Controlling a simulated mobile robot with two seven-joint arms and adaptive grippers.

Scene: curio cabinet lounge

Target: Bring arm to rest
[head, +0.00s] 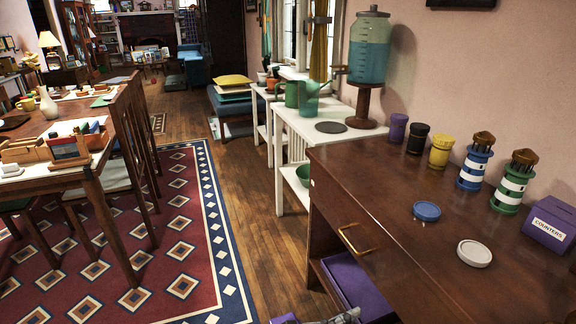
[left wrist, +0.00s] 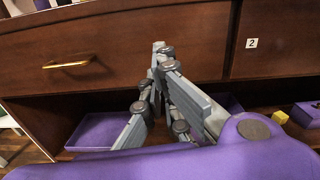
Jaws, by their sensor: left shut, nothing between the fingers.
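My left gripper (left wrist: 158,52) is shut and empty in the left wrist view, its grey fingers together in front of the wooden cabinet (left wrist: 195,45). Only a bit of my left arm's end shows at the bottom edge of the head view (head: 343,316). The fingers are to the right of the brass drawer handle (left wrist: 70,64), apart from it. The handle also shows in the head view (head: 348,240). The drawer front looks shut. My right gripper is not in view.
A purple tray (left wrist: 92,133) lies in the open space under the drawer, with a yellow block (left wrist: 278,117) further right. The cabinet top (head: 378,185) carries a blue lid (head: 427,211), a white lid (head: 475,253), jars, lighthouse holders and a purple counters box (head: 551,224). Open floor lies left.

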